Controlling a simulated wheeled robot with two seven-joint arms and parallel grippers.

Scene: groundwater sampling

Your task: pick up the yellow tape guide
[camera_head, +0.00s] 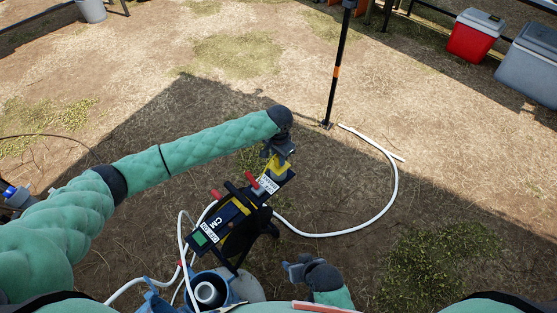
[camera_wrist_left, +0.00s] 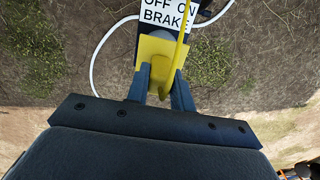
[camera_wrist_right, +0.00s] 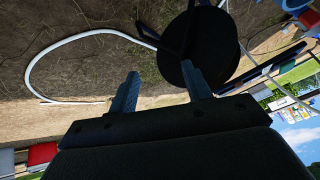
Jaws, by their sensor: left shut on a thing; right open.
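The yellow tape guide (camera_wrist_left: 158,58) is a yellow piece in the left wrist view, just below a white label reading "OFF ON BRAKE". In the head view its yellow part (camera_head: 272,164) shows at the top end of the black reel device (camera_head: 234,219). My left gripper (camera_head: 278,150) is shut on it; its two fingers (camera_wrist_left: 166,88) lie on either side of the yellow piece in the left wrist view. My right gripper (camera_head: 292,268) is open and empty, low in the head view. In the right wrist view its fingers (camera_wrist_right: 160,90) are apart, with a round black part behind one finger.
A white hose (camera_head: 385,205) curves over the ground right of the reel. A blue container (camera_head: 212,290) with a white round opening stands below the reel. A black pole (camera_head: 340,65) stands behind. A red cooler (camera_head: 473,38) and a grey cooler (camera_head: 530,65) are at far right.

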